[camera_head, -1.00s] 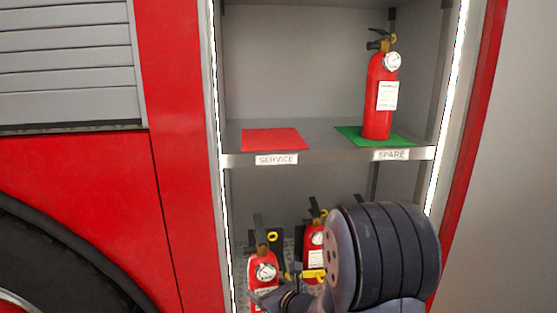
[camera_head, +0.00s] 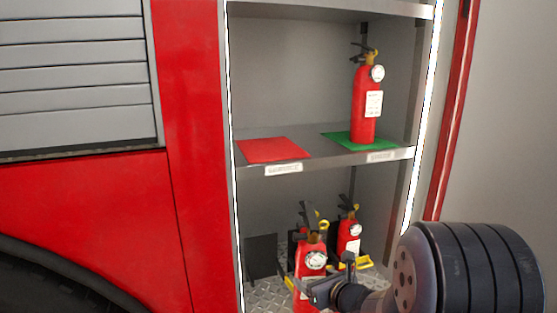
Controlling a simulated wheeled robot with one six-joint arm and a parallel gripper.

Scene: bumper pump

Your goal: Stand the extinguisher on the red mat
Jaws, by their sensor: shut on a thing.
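The red mat (camera_head: 274,150) lies bare on the left of the upper shelf, above a "SERVICE" label. My gripper (camera_head: 316,288) is shut on the left red extinguisher (camera_head: 313,261) in the lower compartment. This extinguisher is roughly upright, with a gauge and black handle at its top; its base is cut off by the picture edge. It stands clear to the right of a dark bracket plate (camera_head: 262,257). The gripper's fingers are partly hidden by the wrist and the extinguisher.
Another extinguisher (camera_head: 348,233) stands in the lower compartment behind, with a yellow strap piece near it. A third extinguisher (camera_head: 365,105) stands on the green mat (camera_head: 338,138) at the upper shelf's right. The shelf front edge (camera_head: 340,163) overhangs the lower compartment.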

